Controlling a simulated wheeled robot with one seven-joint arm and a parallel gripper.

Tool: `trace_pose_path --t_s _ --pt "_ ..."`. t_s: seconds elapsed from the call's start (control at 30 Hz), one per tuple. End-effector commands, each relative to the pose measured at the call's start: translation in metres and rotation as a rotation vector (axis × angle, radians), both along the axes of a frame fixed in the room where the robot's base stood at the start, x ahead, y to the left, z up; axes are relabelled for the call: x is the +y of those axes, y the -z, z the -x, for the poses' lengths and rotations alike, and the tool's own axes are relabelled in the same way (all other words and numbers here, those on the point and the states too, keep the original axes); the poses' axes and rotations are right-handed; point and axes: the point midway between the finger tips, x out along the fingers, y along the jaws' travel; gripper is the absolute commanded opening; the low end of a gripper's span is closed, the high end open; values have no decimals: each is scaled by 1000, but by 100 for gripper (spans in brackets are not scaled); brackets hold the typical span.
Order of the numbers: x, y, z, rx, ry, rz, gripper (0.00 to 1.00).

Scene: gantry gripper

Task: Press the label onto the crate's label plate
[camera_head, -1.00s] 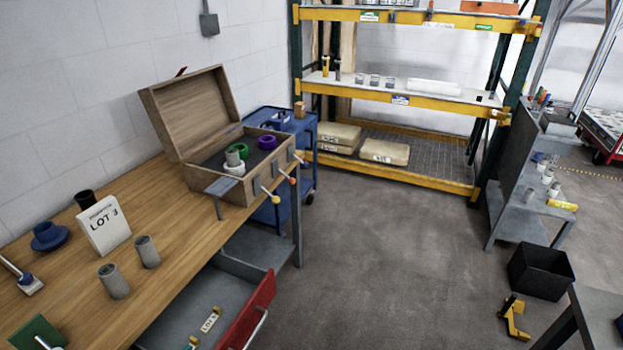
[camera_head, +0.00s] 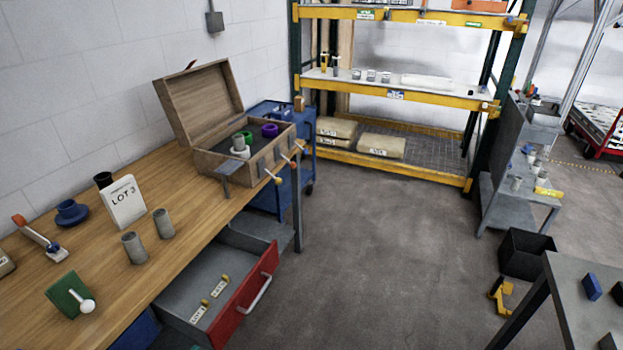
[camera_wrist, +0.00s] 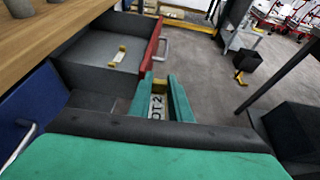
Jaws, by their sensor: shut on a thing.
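The held label is in the air beside the open drawer and touches nothing but the fingers. The wooden crate (camera_head: 211,164) stands on the bench, lid open, in the head view, well away from the gripper. A small grey plate (camera_head: 226,167) sticks out at its front left corner; I cannot tell for certain that it is the label plate.
Grey cylinders (camera_head: 134,248), a "LOT 3" card (camera_head: 123,203) and a green block (camera_head: 70,298) stand on the bench. A black bin (camera_head: 527,254) and a table (camera_head: 575,290) are at right; the middle floor is clear.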

Motion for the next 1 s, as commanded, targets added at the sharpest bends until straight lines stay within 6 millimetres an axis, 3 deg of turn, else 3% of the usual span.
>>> trace_pose_path --t_s 0.37,0.6,1.0 --pt "-37 84 -30 0 -125 7 0" --pt "-83 143 -48 1 -204 7 0" --pt "-176 211 -67 1 -284 7 0"
